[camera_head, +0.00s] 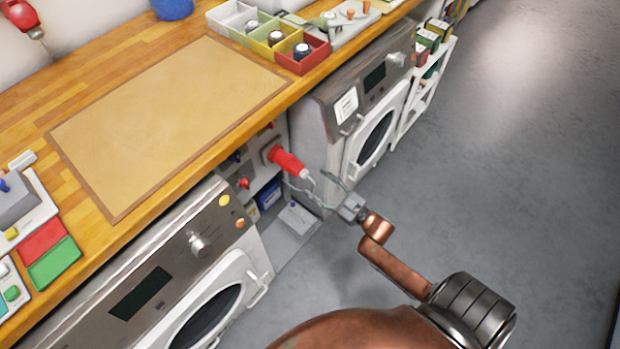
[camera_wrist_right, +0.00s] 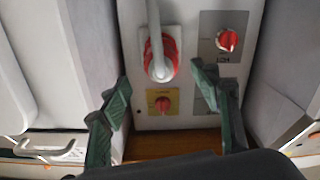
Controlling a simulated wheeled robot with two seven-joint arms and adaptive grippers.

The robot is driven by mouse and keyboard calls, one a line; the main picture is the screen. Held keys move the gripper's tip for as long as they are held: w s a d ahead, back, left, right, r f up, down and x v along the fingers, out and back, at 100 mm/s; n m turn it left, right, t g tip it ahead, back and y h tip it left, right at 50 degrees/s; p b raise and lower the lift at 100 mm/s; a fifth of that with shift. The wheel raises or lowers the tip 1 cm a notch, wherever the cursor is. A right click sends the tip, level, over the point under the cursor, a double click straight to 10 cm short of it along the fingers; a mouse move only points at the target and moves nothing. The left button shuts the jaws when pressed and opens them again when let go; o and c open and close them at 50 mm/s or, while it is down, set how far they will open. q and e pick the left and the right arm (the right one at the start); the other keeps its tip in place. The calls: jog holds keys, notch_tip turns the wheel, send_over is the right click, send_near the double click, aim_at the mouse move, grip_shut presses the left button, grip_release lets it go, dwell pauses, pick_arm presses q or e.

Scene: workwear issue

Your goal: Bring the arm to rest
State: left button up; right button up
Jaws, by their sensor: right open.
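My right arm comes in from the bottom of the head view, and its gripper (camera_head: 318,188) is by the gap between two washing machines. In the right wrist view the gripper (camera_wrist_right: 160,78) has its green fingers spread wide with nothing between the tips. A red plug (camera_head: 287,160) with a grey cable sits in a socket on the panel in the gap. It also shows in the wrist view (camera_wrist_right: 161,65), beyond the open fingers; the fingers look apart from it. My left gripper is not in view.
Machines stand left (camera_head: 140,290) and right (camera_head: 376,80) of the gap. Above runs a wooden worktop (camera_head: 85,75) with a tan mat (camera_head: 165,115) and small bins (camera_head: 302,62). Grey floor (camera_head: 500,190) at right is clear.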

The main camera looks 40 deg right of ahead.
jog(key=shift+s, duration=0.2)
dwell(0.4)
jog(key=s+a+f+m+g+h, duration=0.3)
jog(key=s+f+g, duration=0.6)
jog(key=s+f, duration=1.1)
jog(key=s+a+f+g, duration=0.3)
jog(key=s, duration=0.5)
jog(key=s+a+f+g, duration=0.2)
jog(key=s+g, duration=0.1)
jog(key=s, duration=0.5)
jog(key=s+a+f+g, duration=0.3)
jog(key=s, duration=0.5)
pick_arm(q)
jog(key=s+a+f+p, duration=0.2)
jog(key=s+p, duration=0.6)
jog(key=p, duration=0.2)
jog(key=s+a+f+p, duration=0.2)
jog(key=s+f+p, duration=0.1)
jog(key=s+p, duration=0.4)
jog(key=p, duration=0.3)
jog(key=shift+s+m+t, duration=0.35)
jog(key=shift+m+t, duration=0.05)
pick_arm(e)
jog(key=s+d+f, duration=0.2)
jog(key=s, duration=0.5)
jog(key=s+d+f, duration=0.2)
jog(key=s, duration=0.5)
jog(key=shift+s+d+f+t, duration=0.2)
jog(key=shift+s+f+t, duration=0.1)
jog(key=shift+s, duration=0.1)
